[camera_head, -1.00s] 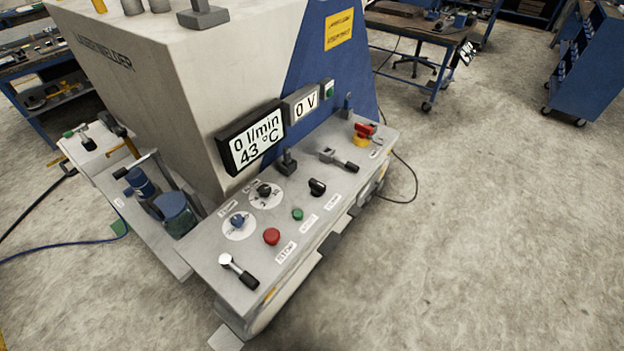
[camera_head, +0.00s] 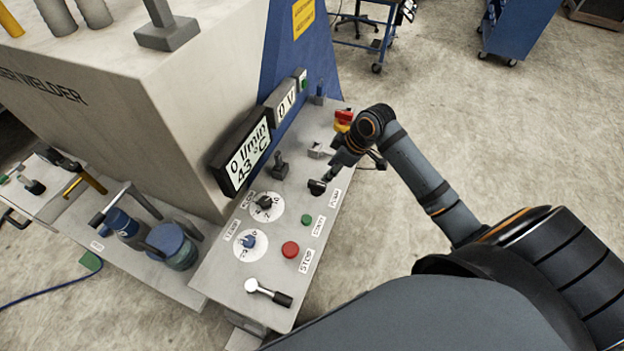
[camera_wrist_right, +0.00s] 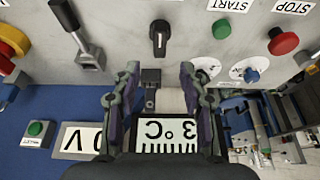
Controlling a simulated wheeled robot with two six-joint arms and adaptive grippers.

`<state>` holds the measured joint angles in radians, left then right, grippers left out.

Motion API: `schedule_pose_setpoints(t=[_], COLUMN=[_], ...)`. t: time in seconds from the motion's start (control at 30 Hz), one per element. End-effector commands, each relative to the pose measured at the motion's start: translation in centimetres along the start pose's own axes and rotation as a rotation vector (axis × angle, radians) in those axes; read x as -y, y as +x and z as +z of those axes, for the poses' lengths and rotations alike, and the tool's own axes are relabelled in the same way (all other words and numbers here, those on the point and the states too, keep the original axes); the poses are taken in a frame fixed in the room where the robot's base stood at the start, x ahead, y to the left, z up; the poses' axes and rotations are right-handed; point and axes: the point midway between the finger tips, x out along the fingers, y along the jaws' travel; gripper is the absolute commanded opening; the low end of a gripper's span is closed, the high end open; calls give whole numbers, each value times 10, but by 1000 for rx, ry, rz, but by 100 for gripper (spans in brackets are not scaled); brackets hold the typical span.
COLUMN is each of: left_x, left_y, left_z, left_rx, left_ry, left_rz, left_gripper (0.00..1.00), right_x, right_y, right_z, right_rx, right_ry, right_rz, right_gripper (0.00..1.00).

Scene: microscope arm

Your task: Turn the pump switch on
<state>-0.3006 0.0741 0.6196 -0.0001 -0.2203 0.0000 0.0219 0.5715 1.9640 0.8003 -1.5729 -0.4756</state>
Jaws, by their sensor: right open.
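The pump switch is a black rotary knob (camera_head: 317,187) on the grey control panel, beside a label that appears to read PUMP. In the right wrist view the knob (camera_wrist_right: 159,38) stands beyond the fingertips, roughly centred between them, with a white mark on its face. My right gripper (camera_head: 334,170) is close to the knob in the head view, small and partly hidden by its own links. The right wrist view shows its two fingers (camera_wrist_right: 159,78) spread apart with nothing held. A display (camera_head: 243,155) reads 0 l/min and 43 °C. My left gripper is not in view.
A red and yellow switch (camera_head: 343,120) sits at the panel's far end. Open floor lies to the right.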

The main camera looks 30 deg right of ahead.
Motion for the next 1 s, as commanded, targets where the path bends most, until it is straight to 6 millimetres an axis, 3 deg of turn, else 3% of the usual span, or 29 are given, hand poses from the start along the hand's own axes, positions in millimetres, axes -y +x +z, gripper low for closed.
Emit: schedule_pose_setpoints(t=[0.3,0.5,0.87,1.0], left_x=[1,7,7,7], left_y=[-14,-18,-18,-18], left_z=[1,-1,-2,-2], left_rx=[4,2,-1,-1], left_ry=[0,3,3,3], left_rz=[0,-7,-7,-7], left_gripper=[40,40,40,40], right_x=[1,1,0,0], right_y=[62,92,99,99], right_z=[-2,0,0,0], right_rx=[-2,0,1,1], right_ry=[7,4,2,2], right_rz=[-5,-2,1,1], right_gripper=[43,43,42,23])
